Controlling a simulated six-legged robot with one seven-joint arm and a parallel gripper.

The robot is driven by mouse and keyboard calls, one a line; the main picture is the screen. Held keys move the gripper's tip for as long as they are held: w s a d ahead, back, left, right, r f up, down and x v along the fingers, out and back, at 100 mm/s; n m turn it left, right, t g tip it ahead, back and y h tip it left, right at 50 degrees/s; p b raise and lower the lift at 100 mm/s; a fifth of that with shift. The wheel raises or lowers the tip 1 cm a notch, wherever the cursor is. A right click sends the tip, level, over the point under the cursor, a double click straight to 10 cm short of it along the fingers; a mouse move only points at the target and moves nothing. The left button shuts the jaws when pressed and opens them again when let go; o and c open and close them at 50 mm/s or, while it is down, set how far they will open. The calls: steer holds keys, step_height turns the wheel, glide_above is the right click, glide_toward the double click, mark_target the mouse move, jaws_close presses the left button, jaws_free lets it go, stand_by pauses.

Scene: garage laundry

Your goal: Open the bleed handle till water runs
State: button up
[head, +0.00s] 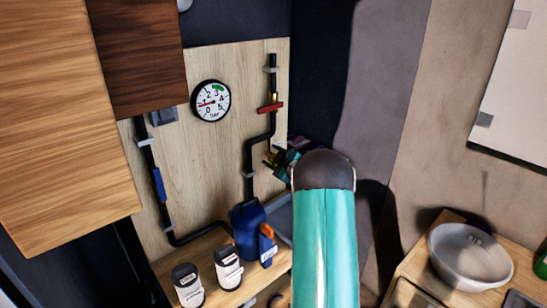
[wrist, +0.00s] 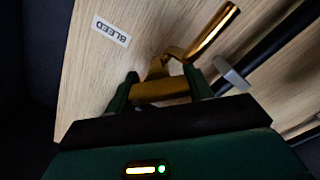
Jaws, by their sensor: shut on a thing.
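The bleed handle (wrist: 160,91) is a brass bar in the wrist view, between my two green fingertips. My gripper (wrist: 160,88) is shut on it. A brass tube (wrist: 214,31) rises from behind the handle and slants up to the right. A label reading BLEED (wrist: 111,31) is on the wood board to its left. In the head view my gripper (head: 287,158) is at the board's right edge, partly hidden by my arm. Only a bit of brass shows there. No running water can be made out.
A pressure gauge (head: 210,101) has its red needle pointing left, near 1. A red lever (head: 270,107) and a blue lever (head: 158,184) are on black pipes. A blue jug (head: 247,225) and two canisters (head: 228,268) stand below. A bowl (head: 469,256) is at right.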

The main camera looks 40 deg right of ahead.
steer(key=shift+n, duration=0.4)
steer(key=o, duration=1)
steer(key=s, duration=1.4)
steer(key=shift+d, duration=0.2)
